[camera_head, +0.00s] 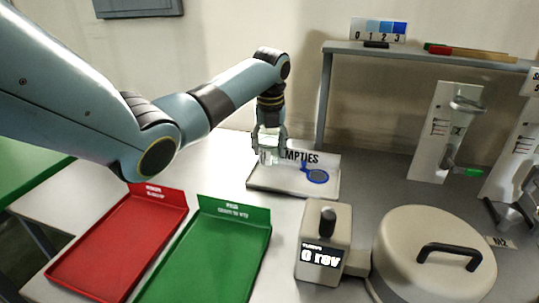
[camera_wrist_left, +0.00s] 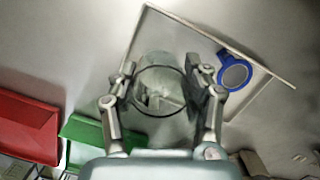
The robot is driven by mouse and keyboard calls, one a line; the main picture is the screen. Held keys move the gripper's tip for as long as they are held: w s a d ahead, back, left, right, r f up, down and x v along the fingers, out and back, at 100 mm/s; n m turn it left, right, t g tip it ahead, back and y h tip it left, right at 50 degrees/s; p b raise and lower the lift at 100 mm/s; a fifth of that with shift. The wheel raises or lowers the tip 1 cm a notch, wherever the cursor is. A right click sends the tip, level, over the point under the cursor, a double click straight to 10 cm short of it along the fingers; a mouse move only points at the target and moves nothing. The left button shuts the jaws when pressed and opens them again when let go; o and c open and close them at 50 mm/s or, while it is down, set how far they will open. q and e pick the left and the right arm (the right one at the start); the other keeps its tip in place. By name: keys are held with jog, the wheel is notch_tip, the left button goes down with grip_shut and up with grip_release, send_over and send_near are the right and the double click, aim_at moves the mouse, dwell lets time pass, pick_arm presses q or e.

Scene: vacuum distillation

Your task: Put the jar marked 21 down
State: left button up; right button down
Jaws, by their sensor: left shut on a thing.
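My left gripper (camera_head: 268,143) is over the left part of the white tray marked "EMPTIES" (camera_head: 262,188), which stands at the back of the bench. It is shut on a clear glass jar (camera_head: 267,157). In the left wrist view the jar (camera_wrist_left: 160,88) sits between the two fingers (camera_wrist_left: 161,97), with the tray (camera_wrist_left: 262,101) behind it. I cannot read a number on the jar. I cannot tell whether its base touches the tray. My right gripper is not in view.
A blue-rimmed round item (camera_head: 317,176) lies in the tray's right part. A red tray (camera_head: 120,243) and a green tray (camera_head: 205,258) are at front left. A box reading "0 rev" (camera_head: 323,245) and a round lidded vessel (camera_head: 433,250) stand at front right. A shelf (camera_head: 420,54) is behind.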

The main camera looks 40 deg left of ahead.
aim_at(269, 158)
pick_arm(q)
jog(key=shift+f, duration=1.95)
jog(key=o, duration=1.3)
jog(key=shift+f, duration=0.1)
jog(key=r, duration=0.4)
jog(key=d+r, duration=0.1)
jog(key=r, duration=0.3)
jog(key=s+r, duration=0.1)
jog(key=r, duration=0.3)
jog(key=shift+s+d, duration=0.1)
jog(key=shift+d, duration=0.1)
